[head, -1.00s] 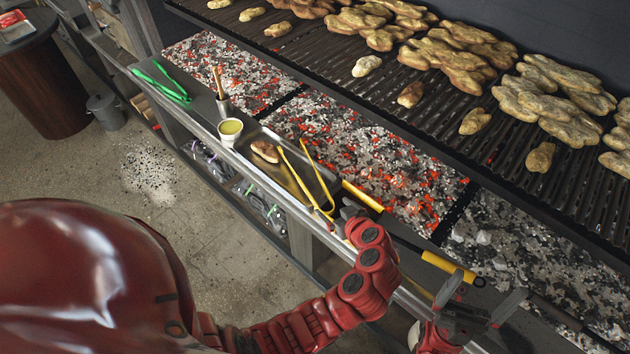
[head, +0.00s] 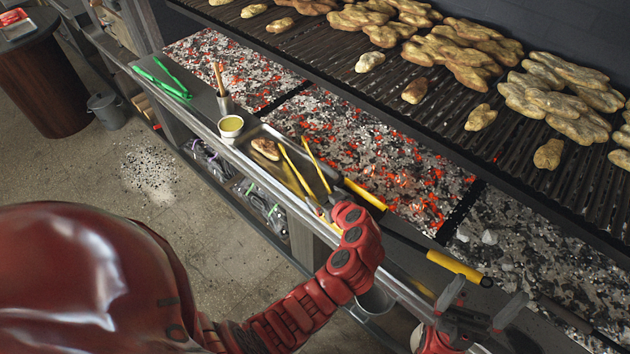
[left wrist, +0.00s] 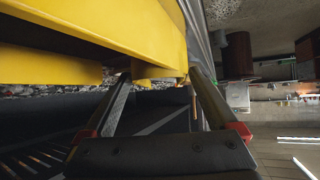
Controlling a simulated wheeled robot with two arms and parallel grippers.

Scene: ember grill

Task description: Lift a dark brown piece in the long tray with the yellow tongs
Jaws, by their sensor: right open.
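The yellow tongs (head: 292,167) reach over the long tray (head: 248,134), their two arms spread apart toward its far left end. A dark brown piece (head: 265,149) lies in that end, beside the tongs' tips. My left gripper (head: 328,204) is at the near end of the tongs and hides it. In the left wrist view, the yellow tongs (left wrist: 100,40) fill the top, with a yellow part between my fingers. I cannot tell whether the fingers press on it. My right gripper (head: 484,308) is open and empty at the lower right.
A cup of yellow liquid (head: 231,127) and a small metal holder (head: 225,104) stand by the tray's left end. Green tongs (head: 163,80) lie further left. Yellow-handled tools (head: 455,267) lie to the right. Glowing coals (head: 360,150) and a loaded grill lie behind.

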